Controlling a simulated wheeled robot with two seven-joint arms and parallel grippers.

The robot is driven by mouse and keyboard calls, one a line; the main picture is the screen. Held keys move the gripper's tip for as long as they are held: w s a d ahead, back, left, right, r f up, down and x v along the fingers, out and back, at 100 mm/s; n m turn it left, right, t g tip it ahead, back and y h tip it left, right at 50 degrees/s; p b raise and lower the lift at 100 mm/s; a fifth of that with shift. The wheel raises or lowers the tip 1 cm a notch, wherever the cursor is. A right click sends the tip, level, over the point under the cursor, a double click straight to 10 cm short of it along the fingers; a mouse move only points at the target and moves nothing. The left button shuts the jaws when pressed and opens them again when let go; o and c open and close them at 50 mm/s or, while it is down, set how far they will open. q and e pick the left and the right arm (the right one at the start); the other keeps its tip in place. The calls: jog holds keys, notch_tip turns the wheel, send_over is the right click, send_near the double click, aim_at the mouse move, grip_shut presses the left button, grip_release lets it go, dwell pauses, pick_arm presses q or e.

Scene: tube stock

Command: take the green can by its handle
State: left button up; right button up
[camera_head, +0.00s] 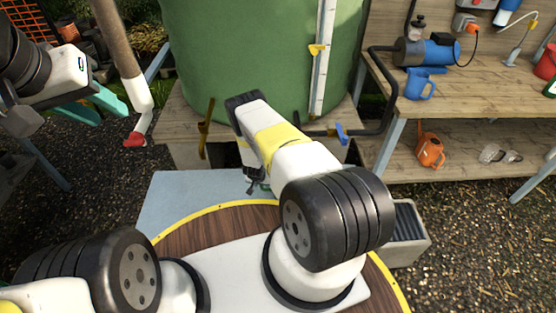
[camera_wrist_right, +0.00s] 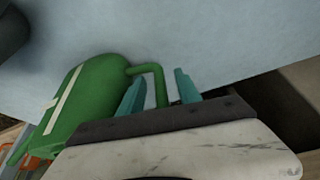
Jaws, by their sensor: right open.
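The green can (camera_wrist_right: 95,98) lies across the left of the right wrist view, with a pale stripe on its side. Its green handle (camera_wrist_right: 158,78) bends out to the right. My right gripper (camera_wrist_right: 160,88) is open, its teal fingers on either side of the handle in that view. I cannot tell whether either finger touches it. In the head view my right arm hides the can, and the right fingers are not clearly visible. My left gripper (camera_head: 98,108) is in the head view at upper left, away from the can; its jaw gap is unclear.
A large green tank (camera_head: 250,50) stands on a wooden stand behind my right arm. A pale blue surface (camera_head: 180,195) lies below it. On the right, a wooden bench (camera_head: 440,100) holds a blue watering can (camera_head: 420,84) and a pump; an orange can (camera_head: 430,150) sits on its lower shelf.

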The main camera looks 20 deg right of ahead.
jog(key=shift+c, duration=0.3)
grip_shut()
dwell(1.1)
